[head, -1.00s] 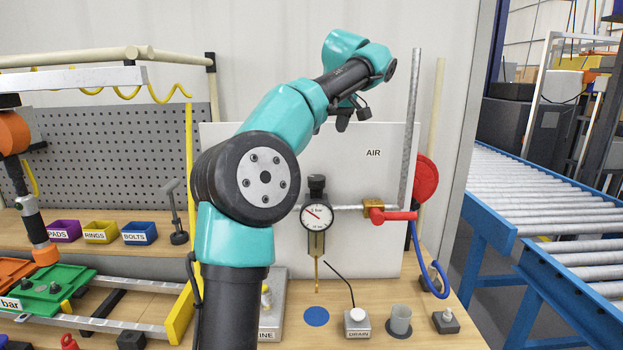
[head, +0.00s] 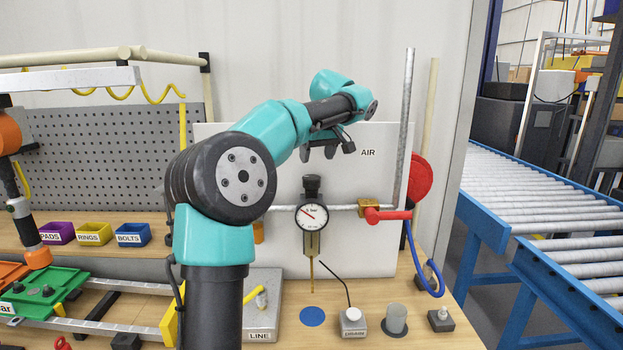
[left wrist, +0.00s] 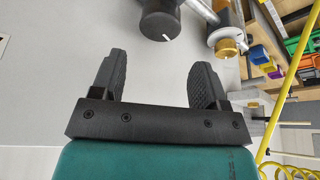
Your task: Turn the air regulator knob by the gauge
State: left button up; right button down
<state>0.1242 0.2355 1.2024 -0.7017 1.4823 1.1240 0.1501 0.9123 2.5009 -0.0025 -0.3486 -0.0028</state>
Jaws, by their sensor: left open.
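The black regulator knob (head: 312,184) stands upright on the regulator, just above the round white gauge (head: 312,217) with its red needle, on the AIR panel. My left gripper (head: 327,151) is open and empty, a little above the knob and slightly to its right. In the left wrist view, my open fingers (left wrist: 159,65) point toward the top of the picture. The black knob (left wrist: 160,22) with a white mark is beyond their tips, apart from them and cut by the top edge. My right gripper is not in view.
A metal pipe (head: 344,207) runs beside the gauge to a brass fitting (head: 369,206) with a red lever (head: 387,215). A vertical pipe (head: 407,110) rises at right. A DRAIN button box (head: 353,322) and grey cup (head: 395,319) stand below.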

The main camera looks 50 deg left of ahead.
aim_at(311, 177)
pick_arm(q)
jog(key=x, duration=0.8)
jog(key=shift+w+a+f, duration=0.1)
jog(key=shift+a+f, duration=0.1)
jog(key=shift+f, duration=0.15)
jog(key=c, duration=0.6)
jog(key=shift+c, duration=0.2)
jog(key=shift+m, duration=0.3)
jog(key=m+t, duration=0.1)
jog(key=m, duration=0.1)
jog(key=m+t+h, duration=0.1)
jog(key=m, duration=0.2)
jog(key=shift+m, duration=0.3)
jog(key=m+h, duration=0.1)
jog(key=m, duration=0.2)
jog(key=m+t+h, duration=0.1)
jog(key=m, duration=0.2)
